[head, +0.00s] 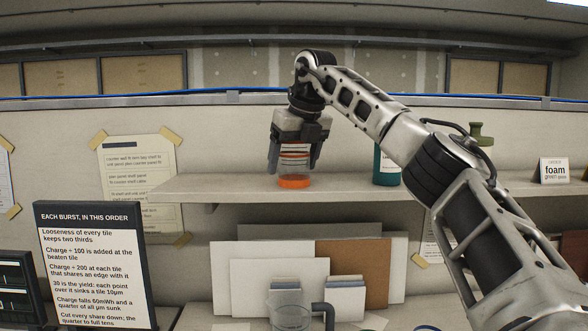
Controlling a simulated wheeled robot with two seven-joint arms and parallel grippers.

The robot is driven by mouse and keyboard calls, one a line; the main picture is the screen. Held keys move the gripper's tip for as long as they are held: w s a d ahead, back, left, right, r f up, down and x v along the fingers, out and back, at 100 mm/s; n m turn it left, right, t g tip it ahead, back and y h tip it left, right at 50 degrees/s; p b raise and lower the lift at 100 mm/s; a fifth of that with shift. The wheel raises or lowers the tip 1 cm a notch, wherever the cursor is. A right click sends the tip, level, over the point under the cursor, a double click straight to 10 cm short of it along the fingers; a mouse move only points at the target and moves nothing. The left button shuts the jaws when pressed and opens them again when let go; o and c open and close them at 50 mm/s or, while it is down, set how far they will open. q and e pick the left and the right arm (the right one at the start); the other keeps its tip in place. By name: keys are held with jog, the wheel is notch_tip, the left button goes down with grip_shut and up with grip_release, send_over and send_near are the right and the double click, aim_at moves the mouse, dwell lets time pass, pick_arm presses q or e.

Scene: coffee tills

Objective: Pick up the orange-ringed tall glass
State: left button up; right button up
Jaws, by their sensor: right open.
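The orange-ringed tall glass (294,181) stands upright on the wall shelf (230,187), near its left part. My right gripper (294,168) points down over the glass from above. Its two fingers are open, one on each side of the glass. I cannot tell whether either finger touches it. My left gripper is not in view.
A teal container (385,166) stands on the shelf to the right, partly behind my right arm. The shelf left of the glass is clear.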

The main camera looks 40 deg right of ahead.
jog(key=c, duration=1.1)
